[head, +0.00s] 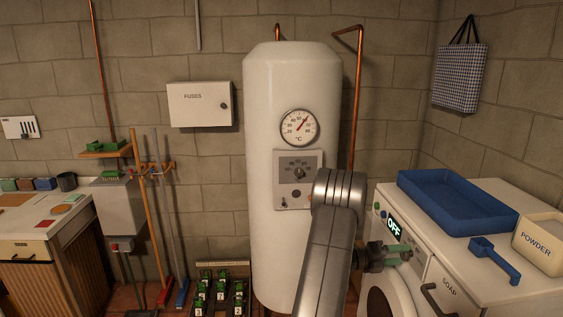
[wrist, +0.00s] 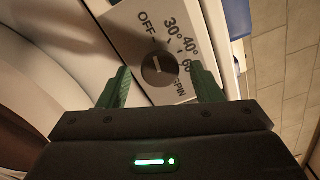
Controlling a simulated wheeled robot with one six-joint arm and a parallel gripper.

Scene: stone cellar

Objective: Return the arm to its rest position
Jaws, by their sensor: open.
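My arm reaches up from the bottom of the head view and bends down to my gripper (head: 396,253), at the front of the white washing machine (head: 452,277). In the wrist view the green fingers of my gripper (wrist: 161,78) are open, one on each side of the machine's round dial (wrist: 159,70). A gap shows between each finger and the dial. The dial plate (wrist: 128,24) reads OFF, 30, 40, 60 and SPIN. My gripper hides the dial in the head view.
On the machine are a blue tray (head: 483,229), a blue scoop (head: 507,266) and a powder box (head: 543,246). A white boiler (head: 270,100) with a thermometer stands behind my arm. Green-topped items (head: 199,291) stand on the floor left of it. A workbench (head: 28,247) is far left.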

